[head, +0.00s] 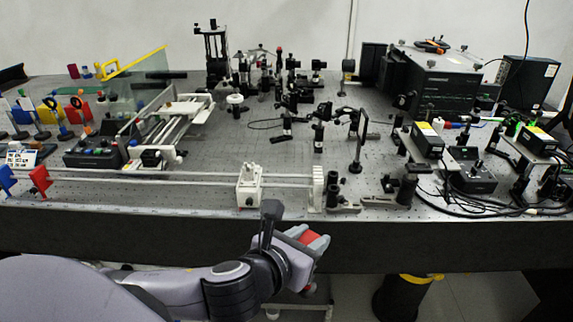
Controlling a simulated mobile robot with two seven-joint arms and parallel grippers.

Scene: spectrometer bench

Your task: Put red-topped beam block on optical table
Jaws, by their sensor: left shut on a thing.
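My left gripper (314,243) reaches in from the bottom left and is in front of the optical table's dark front edge. It is shut on the red-topped beam block (308,237). Only a patch of the block's red shows between the fingers; the rest is hidden by the gripper. The optical table (290,204) is a wide grey perforated surface crowded with equipment. My right gripper is not in view.
A white carriage (249,186) sits on a long rail (150,178) near the front edge. Black mounts (405,186) stand right of it, with cables and boxes (428,140) beyond. A bare front strip lies left of the carriage. Colored holders (75,110) stand far left.

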